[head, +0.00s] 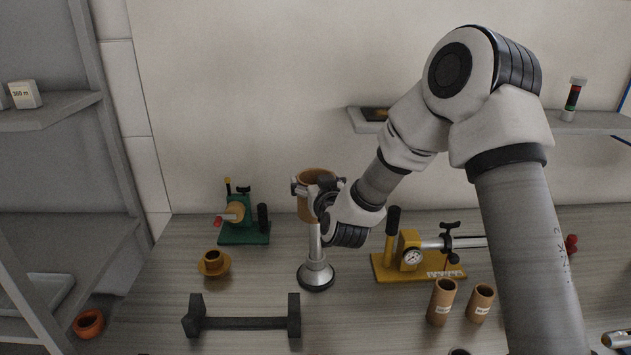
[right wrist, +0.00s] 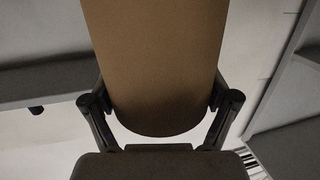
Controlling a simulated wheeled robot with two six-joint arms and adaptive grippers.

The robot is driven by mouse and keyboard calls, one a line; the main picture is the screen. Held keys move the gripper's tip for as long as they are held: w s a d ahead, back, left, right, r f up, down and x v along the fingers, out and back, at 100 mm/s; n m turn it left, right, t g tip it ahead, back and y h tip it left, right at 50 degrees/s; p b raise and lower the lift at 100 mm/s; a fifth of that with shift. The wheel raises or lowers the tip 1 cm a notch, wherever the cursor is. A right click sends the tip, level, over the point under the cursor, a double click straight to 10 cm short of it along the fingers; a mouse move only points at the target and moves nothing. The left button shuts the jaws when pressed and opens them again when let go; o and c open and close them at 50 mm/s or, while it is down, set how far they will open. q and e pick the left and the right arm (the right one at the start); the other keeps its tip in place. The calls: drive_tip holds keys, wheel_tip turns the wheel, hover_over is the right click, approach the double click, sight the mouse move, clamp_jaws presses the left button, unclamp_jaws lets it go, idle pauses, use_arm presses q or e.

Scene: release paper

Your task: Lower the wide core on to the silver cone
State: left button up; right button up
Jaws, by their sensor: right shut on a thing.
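The wide core is a brown cardboard tube (head: 316,182). My right gripper (head: 317,188) is shut on it and holds it upright, above the table. In the right wrist view the core (right wrist: 156,60) fills the middle, between both fingers of my gripper (right wrist: 160,104). The silver cone (head: 317,273) stands on the table on a dark round base, with a silver post rising from it towards the core. The core appears in line above the post; whether the post's top is inside it is hidden. My left gripper is not in view.
A green device (head: 243,222) stands left behind the cone, and a yellow device with a gauge (head: 418,262) stands to its right. Two narrow cores (head: 441,302) (head: 480,303) stand front right. A dark cradle (head: 243,322) and a brass flanged piece (head: 213,264) are at left.

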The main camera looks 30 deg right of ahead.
sight(318, 247)
drive_tip(key=shift+f+b, duration=6.75)
drive_tip(key=shift+f, duration=2.15)
drive_tip(key=o, duration=1)
drive_tip(key=shift+s, duration=0.1)
drive_tip(key=v, duration=1.2)
